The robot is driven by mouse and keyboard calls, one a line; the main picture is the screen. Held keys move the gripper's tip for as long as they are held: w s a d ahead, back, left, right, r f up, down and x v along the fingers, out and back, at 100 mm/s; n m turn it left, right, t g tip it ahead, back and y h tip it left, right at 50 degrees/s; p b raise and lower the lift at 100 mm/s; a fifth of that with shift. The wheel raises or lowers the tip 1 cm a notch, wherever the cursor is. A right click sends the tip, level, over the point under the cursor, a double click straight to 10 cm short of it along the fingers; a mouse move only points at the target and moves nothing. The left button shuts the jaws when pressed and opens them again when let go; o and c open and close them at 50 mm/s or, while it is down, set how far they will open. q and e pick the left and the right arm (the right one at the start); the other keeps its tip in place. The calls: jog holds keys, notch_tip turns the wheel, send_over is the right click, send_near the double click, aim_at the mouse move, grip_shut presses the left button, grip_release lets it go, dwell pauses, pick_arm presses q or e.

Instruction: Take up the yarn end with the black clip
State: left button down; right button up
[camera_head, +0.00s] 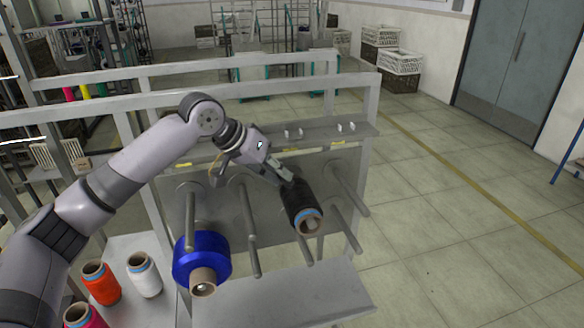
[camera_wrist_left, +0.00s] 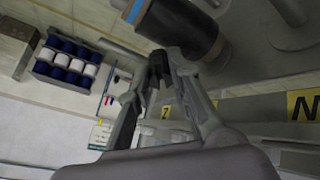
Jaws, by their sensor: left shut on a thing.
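My left gripper (camera_head: 284,178) is at the near upper side of a black yarn bobbin (camera_head: 303,203) that sits on a peg of the grey frame. In the left wrist view the fingers (camera_wrist_left: 162,68) close on a small dark thing that looks like the black clip (camera_wrist_left: 155,78), just below the bobbin's dark winding (camera_wrist_left: 183,32). The clip is small and partly hidden by the fingers. I cannot make out the yarn end. My right gripper is not in view.
A blue bobbin (camera_head: 202,258) sits on a peg to the left. Orange (camera_head: 101,284), white (camera_head: 145,275) and pink bobbins stand on a grey surface. Several bare pegs (camera_head: 250,232) stick out around the black bobbin. The floor at right is clear.

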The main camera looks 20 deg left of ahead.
pick_arm(q)
jog(key=f, duration=0.2)
jog(key=d+f, duration=0.1)
jog(key=f, duration=0.2)
jog(key=shift+w+d, duration=0.1)
jog(key=shift+w, duration=0.05)
jog(key=shift+r, duration=0.1)
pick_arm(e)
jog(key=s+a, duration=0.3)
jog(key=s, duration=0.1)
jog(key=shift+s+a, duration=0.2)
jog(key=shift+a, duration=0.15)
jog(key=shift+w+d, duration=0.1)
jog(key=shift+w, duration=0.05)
pick_arm(q)
jog(key=shift+d+f, duration=0.15)
jog(key=shift+f, duration=0.15)
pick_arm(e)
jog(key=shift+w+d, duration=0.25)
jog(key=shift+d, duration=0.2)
